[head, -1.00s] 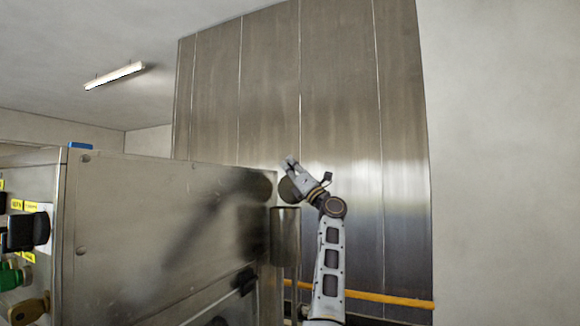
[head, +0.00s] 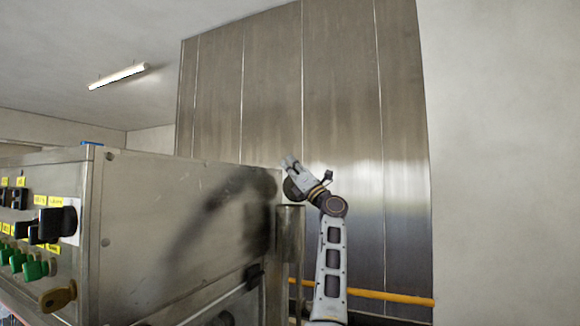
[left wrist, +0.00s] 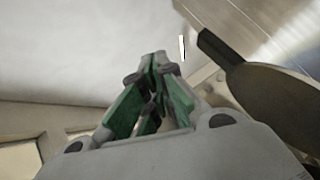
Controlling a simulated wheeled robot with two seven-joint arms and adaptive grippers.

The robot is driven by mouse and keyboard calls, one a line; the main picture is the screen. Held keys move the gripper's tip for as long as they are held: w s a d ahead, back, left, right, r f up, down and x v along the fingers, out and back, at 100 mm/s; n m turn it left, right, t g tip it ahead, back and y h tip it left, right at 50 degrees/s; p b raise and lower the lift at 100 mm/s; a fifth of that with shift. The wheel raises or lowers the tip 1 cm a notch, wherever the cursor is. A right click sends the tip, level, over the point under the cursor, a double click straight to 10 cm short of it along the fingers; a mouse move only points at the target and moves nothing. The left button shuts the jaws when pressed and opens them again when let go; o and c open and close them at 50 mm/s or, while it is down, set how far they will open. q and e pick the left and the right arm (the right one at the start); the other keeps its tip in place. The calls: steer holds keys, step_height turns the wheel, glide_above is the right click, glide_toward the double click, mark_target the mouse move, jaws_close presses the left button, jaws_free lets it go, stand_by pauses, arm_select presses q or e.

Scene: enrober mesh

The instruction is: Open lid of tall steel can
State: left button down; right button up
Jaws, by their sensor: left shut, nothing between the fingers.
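The tall steel can (head: 291,238) is a narrow upright cylinder beside the right end of the steel machine in the head view. A dark round disc, seemingly its lid (head: 290,189), stands tilted up above the can top, partly hidden by my left gripper. My left gripper (head: 290,163) is shut and empty, with its fingers pointing up and left. In the left wrist view its green-padded fingers (left wrist: 156,80) meet at the tips, and the dark disc (left wrist: 278,105) is close on the right. I cannot tell whether gripper and disc touch. My right gripper is out of view.
The steel machine (head: 170,230) fills the left side, with black, green and brass knobs on its panel (head: 35,235). A tall steel-panelled unit (head: 340,120) stands behind, with a yellow rail (head: 390,298) low across it. A plain wall is at right.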

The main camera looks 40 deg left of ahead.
arm_select(q)
steer(key=s+d+f+b, duration=0.1)
steer(key=s+d+b, duration=0.2)
steer(key=d, duration=0.6)
steer(key=shift+s+b, duration=0.3)
steer(key=shift+s, duration=0.65)
steer(key=shift+f, duration=0.1)
steer(key=shift+d, duration=0.1)
